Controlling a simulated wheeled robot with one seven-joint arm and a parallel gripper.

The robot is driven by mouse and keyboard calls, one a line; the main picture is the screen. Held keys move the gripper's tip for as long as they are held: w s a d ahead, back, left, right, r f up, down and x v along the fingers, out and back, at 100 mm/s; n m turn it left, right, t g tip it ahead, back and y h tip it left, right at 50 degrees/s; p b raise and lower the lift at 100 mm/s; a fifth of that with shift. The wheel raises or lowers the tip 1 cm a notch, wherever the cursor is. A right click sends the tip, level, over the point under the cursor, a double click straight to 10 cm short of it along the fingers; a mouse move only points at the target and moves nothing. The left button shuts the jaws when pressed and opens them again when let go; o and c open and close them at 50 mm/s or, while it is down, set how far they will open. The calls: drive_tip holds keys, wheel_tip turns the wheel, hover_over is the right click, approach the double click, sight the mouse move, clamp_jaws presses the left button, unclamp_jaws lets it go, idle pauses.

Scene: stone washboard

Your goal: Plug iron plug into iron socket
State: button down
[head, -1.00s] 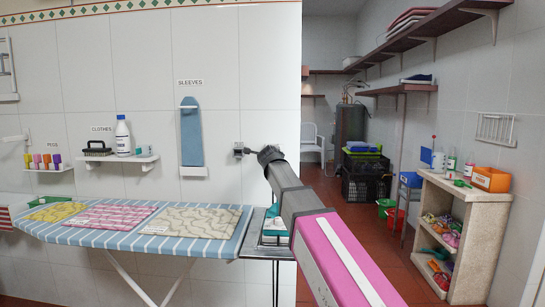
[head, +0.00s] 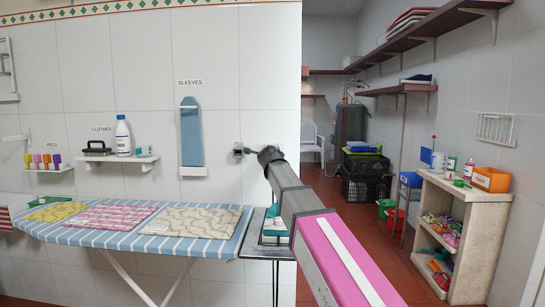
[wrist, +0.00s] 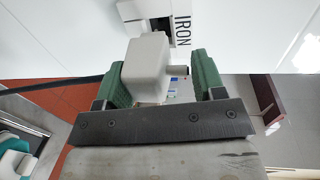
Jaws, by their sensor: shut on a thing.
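The iron plug (wrist: 147,68) is a pale grey block with a small metal pin on its right side. My gripper (wrist: 161,78) is shut on it, its green-padded fingers on either side. The iron socket (wrist: 159,27) is a white plate with a dark recess, beside the word IRON on the wall, just beyond the plug. The plug overlaps its lower edge in the wrist view, and I cannot tell whether they touch. In the head view my gripper (head: 246,151) is close to the wall, and the plug is too small to make out. A teal and white iron (head: 275,229) is partly hidden behind my arm.
A striped ironing board (head: 200,243) stands along the wall at left. Shelves with a bottle (head: 122,136) and pegs, and a sleeve board (head: 191,135), are on the wall. A stone shelf unit (head: 463,195) stands at right. The floor behind my arm is open.

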drive_tip(key=shift+w, duration=2.05)
drive_tip(key=shift+c, duration=0.7)
unclamp_jaws()
drive_tip(key=s+r, duration=0.1)
drive_tip(key=s, duration=0.9)
drive_tip(key=shift+s+r, duration=0.25)
drive_tip(key=shift+s, duration=0.05)
drive_tip(key=shift+a, duration=0.1)
